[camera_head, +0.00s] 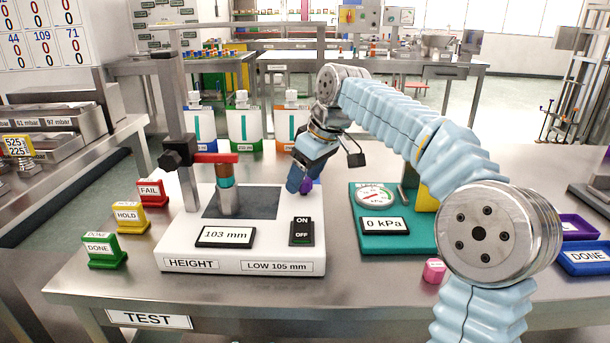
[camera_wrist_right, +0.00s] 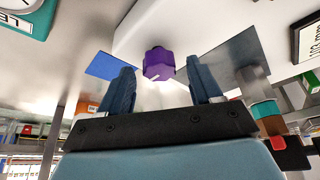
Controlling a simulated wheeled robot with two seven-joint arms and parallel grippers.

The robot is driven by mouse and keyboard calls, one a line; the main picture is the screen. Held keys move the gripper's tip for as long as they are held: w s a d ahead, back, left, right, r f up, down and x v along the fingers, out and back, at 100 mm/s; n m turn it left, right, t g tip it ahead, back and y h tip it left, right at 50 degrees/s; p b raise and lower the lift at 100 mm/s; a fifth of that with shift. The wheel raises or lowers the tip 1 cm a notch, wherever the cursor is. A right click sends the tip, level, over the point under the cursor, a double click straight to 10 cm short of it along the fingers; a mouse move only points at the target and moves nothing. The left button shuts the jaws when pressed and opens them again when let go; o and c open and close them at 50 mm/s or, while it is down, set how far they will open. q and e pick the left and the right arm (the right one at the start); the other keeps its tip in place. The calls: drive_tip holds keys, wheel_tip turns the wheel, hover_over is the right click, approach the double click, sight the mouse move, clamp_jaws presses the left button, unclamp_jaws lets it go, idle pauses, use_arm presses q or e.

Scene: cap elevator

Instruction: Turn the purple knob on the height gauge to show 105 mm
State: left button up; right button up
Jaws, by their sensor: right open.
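The height gauge (camera_head: 180,240) is a white box on the table, with a display (camera_head: 226,237) that reads 103 mm and a label LOW 105 mm. Its purple knob (camera_head: 306,186) is on the right side toward the back, mostly hidden behind my right gripper (camera_head: 298,182) in the head view. In the right wrist view the purple knob (camera_wrist_right: 158,64) is faceted with a white mark, and sits between and beyond the two fingertips of my open right gripper (camera_wrist_right: 157,82), with a gap on each side. My left gripper is not in view.
An ON/OFF switch (camera_head: 302,232) is on the gauge's front right. A red arm (camera_head: 214,158) sits over a cylinder (camera_head: 228,198) on the gauge. A green pressure unit (camera_head: 362,240) reading 0 kPa stands to the right. FAIL, HOLD and DONE blocks stand left. Several bottles stand behind.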

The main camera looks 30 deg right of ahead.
drive_tip(key=shift+f, duration=0.1)
drive_tip(key=c, duration=1)
drive_tip(key=shift+c, duration=0.2)
drive_tip(key=shift+m, duration=0.3)
drive_tip(key=m+h, duration=0.1)
drive_tip(key=m, duration=0.2)
drive_tip(key=shift+a+m+h, duration=0.15)
drive_tip(key=shift+m+h, duration=0.15)
drive_tip(key=shift+h, duration=0.1)
drive_tip(key=m+h, duration=0.1)
drive_tip(key=m, duration=0.2)
drive_tip(key=shift+m, duration=0.3)
drive_tip(key=m+h, duration=0.1)
drive_tip(key=m, duration=0.2)
drive_tip(key=shift+w+a+m+h, duration=0.1)
drive_tip(key=shift+m+h, duration=0.2)
drive_tip(key=shift+m+g+h, duration=0.6)
drive_tip(key=shift+m+g, duration=0.1)
drive_tip(key=shift+m, duration=1.2)
